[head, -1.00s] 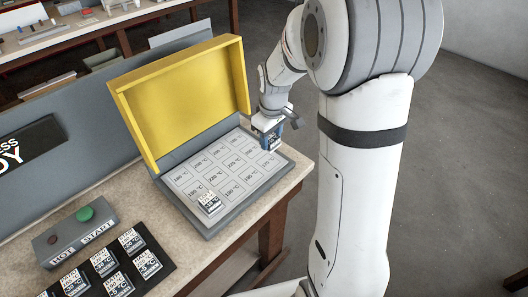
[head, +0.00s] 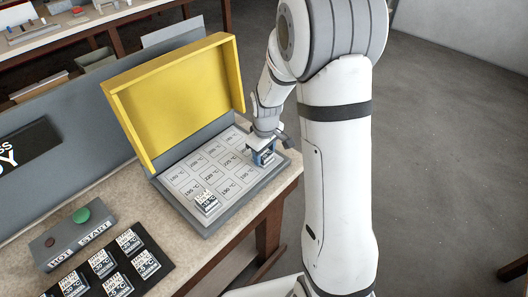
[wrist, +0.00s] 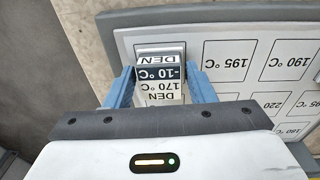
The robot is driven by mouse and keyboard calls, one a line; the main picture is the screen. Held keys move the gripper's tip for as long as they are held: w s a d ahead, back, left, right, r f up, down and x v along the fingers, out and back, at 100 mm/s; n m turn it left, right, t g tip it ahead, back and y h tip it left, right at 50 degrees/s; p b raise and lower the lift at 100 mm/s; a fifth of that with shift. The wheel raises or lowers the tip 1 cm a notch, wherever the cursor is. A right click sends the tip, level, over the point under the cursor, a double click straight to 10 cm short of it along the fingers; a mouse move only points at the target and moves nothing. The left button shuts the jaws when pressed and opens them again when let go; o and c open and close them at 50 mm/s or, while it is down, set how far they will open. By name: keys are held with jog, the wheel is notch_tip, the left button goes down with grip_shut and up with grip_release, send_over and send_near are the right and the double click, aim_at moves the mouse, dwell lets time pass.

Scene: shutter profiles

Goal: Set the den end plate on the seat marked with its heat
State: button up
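The den end plate (wrist: 160,72) is between the two blue fingers of my gripper (wrist: 162,88) in the wrist view. It reads DEN, -10 °C on a dark band and 170 °C, upside down in this view. In the head view my gripper (head: 262,154) holds it at the right corner of the grey seat board (head: 214,229). The fingers lie close along both sides of the plate. The plate hides the mark of the seat under it, and I cannot tell whether it touches the board.
Another plate (head: 207,202) sits on the front of the board. A yellow raised lid (head: 180,105) stands behind the board. A control box (head: 72,232) with a green button and a black tray (head: 160,262) of several plates are at the left front.

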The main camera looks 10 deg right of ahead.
aim_at(265, 157)
jog(key=shift+o, duration=1.3)
jog(key=shift+r, duration=0.1)
notch_tip(265, 157, up, 12)
jog(key=s, duration=0.1)
jog(key=s+r+m+t, duration=0.1)
jog(key=s+r+m, duration=0.1)
jog(key=s, duration=0.8)
jog(key=s+r+m, duration=0.3)
jog(key=s+m, duration=0.2)
jog(key=s, duration=0.6)
jog(key=shift+t+b, duration=0.4)
jog(key=shift+d+r, duration=0.1)
